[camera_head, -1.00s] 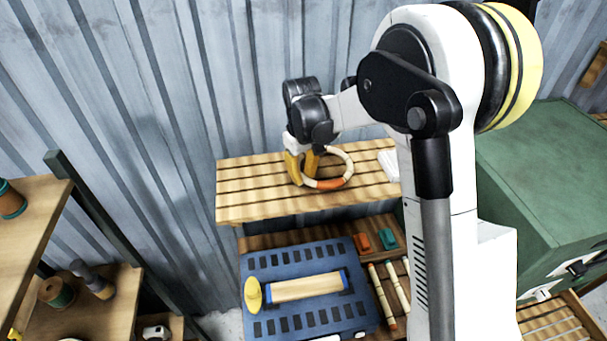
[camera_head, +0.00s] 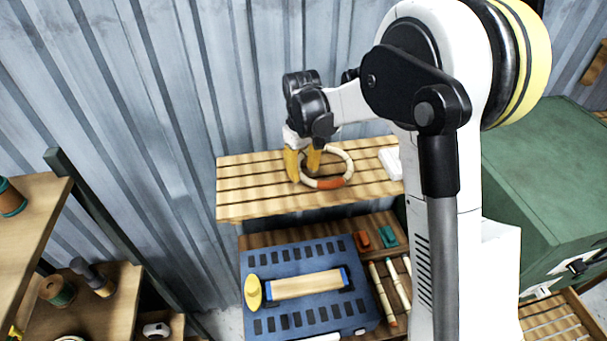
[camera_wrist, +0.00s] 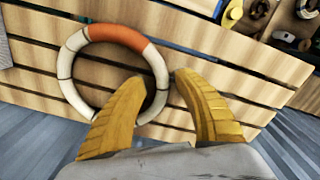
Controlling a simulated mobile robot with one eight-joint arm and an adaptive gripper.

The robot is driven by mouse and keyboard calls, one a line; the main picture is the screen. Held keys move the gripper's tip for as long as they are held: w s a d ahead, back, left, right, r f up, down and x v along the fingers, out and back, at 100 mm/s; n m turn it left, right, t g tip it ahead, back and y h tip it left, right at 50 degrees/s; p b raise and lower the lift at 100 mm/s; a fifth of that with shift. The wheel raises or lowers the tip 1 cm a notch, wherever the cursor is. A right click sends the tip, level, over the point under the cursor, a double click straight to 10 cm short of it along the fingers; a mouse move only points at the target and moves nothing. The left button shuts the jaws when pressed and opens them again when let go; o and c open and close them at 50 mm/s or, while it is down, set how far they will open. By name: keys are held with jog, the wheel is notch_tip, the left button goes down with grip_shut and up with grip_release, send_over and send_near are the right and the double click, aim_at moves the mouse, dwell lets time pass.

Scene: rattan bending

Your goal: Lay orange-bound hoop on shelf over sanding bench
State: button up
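The orange-bound hoop (camera_head: 327,184) is a pale ring with dark bands and one orange section. It lies flat on the slatted wooden shelf (camera_head: 245,196) above the blue sanding bench. It also shows in the wrist view (camera_wrist: 72,62), on the slats (camera_wrist: 225,75). My gripper (camera_head: 303,177) is at the hoop's left side in the head view. In the wrist view, its yellow fingers (camera_wrist: 158,78) are apart, one on each side of the rim, with a narrow gap showing beside it. The left finger hides part of the rim.
A white block (camera_head: 390,160) lies at the shelf's right end. Below is the blue bench mat (camera_head: 262,310) with a pale wooden block (camera_head: 305,284) and a yellow knob. A corrugated wall (camera_head: 150,120) stands behind. The shelf's left part is bare.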

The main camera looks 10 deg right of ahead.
jog(key=s+d+r+m+t+b, duration=0.1)
jog(key=s+r, duration=0.2)
jog(key=r, duration=0.4)
jog(key=s+d+r+t, duration=0.1)
jog(key=s+r, duration=0.2)
jog(key=r, duration=0.5)
jog(key=s+d+f+m+t, duration=0.1)
jog(key=s+d+m+t, duration=0.1)
jog(key=s, duration=0.7)
jog(key=s+d+f+m+t, duration=0.2)
jog(key=s+t, duration=0.1)
jog(key=s, duration=0.7)
jog(key=shift+d, duration=0.2)
jog(key=shift+d, duration=0.1)
